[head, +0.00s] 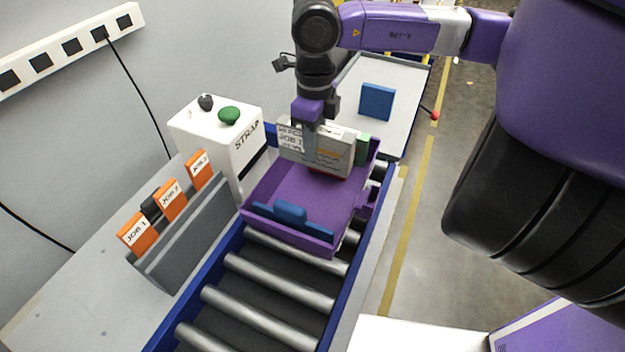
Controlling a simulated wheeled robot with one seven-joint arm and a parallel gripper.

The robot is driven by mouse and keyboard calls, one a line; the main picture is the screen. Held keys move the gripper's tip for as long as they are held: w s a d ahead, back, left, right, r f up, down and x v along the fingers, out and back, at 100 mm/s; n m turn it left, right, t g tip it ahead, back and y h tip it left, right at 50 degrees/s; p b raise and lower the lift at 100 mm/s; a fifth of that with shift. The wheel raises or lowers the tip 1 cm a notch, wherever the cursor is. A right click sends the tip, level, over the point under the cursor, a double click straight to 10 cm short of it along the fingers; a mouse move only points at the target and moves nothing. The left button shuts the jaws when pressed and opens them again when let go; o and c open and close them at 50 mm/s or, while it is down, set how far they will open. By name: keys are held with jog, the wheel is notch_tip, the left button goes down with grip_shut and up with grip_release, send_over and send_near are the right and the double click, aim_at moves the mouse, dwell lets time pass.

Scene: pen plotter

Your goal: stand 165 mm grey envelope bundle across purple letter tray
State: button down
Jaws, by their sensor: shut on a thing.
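The purple letter tray (303,202) sits on the roller conveyor in the middle of the head view. My gripper (308,138) points down over the far part of the tray and is shut on the grey envelope bundle (330,157). The bundle is upright, its broad printed face towards me, and spans much of the tray's width near the far wall. A white label is at its left end. Whether its lower edge touches the tray floor I cannot tell. A green piece (362,150) shows behind the bundle's right end. A blue piece (290,213) lies along the tray's near side.
A white box marked STRAP (215,140) with a green button stands close left of the tray. Orange job cards (170,199) stand in a grey rack at left. A pale table with a blue square (377,101) is beyond. Near rollers (262,312) are bare.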

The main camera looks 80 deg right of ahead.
notch_tip(320, 180, down, 12)
jog(key=shift+f+p, duration=0.15)
jog(key=shift+p, duration=0.5)
jog(key=shift+f, duration=0.2)
jog(key=c, duration=1.1)
grip_release()
jog(key=shift+r, duration=0.15)
